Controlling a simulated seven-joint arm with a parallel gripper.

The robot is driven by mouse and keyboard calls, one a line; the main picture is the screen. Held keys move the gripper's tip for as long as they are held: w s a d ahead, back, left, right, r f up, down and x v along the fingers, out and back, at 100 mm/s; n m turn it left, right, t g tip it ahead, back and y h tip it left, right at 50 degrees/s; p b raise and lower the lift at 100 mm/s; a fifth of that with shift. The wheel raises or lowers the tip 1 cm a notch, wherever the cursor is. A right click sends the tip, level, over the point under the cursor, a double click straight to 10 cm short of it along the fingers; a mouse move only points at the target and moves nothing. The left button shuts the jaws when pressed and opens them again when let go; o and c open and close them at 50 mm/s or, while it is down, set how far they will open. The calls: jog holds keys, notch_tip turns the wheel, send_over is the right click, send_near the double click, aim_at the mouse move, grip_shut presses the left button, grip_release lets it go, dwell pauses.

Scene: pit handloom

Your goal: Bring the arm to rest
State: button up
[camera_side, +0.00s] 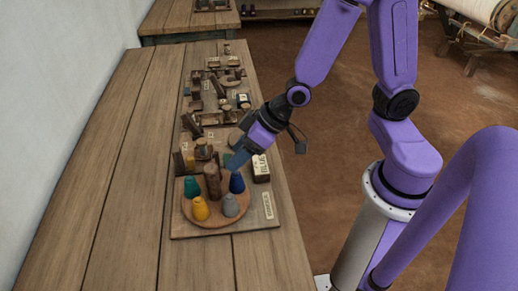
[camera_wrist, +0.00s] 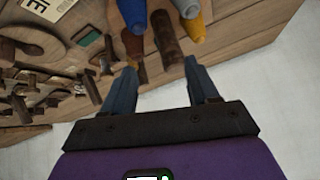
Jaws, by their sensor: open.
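My gripper (camera_side: 233,163) is open, low over the far edge of a round wooden tray (camera_side: 216,225). In the wrist view, my two fingers (camera_wrist: 160,72) stand apart with nothing held between them. The tray bears a dark blue cone (camera_side: 237,183), a pale grey-blue cone (camera_side: 231,206), a yellow cone (camera_side: 200,209) and a teal cone (camera_side: 191,187) around a brown wooden post (camera_side: 213,183). The blue cone (camera_wrist: 133,12) and the post (camera_wrist: 165,38) also show just beyond my fingertips. Whether my fingers touch anything is hard to tell.
A labelled block (camera_side: 261,167) stands right of my gripper. Several small wooden pieces (camera_side: 213,110) cover the board behind. The left of the wooden table (camera_side: 125,150) is clear, beside a pale wall (camera_side: 60,90). Brown floor (camera_side: 320,190) lies to the right.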

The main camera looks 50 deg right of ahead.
jog(key=s+d+r+n+g+h, duration=0.2)
jog(key=s+d+r+n, duration=0.1)
jog(key=s, duration=0.5)
jog(key=s+d+r+n+g+h, duration=0.2)
jog(key=s+d+r+n+g, duration=0.1)
jog(key=s, duration=0.6)
jog(key=shift+d+r+n+g, duration=0.3)
jog(key=shift+d+r+n, duration=0.55)
jog(key=shift+d, duration=0.35)
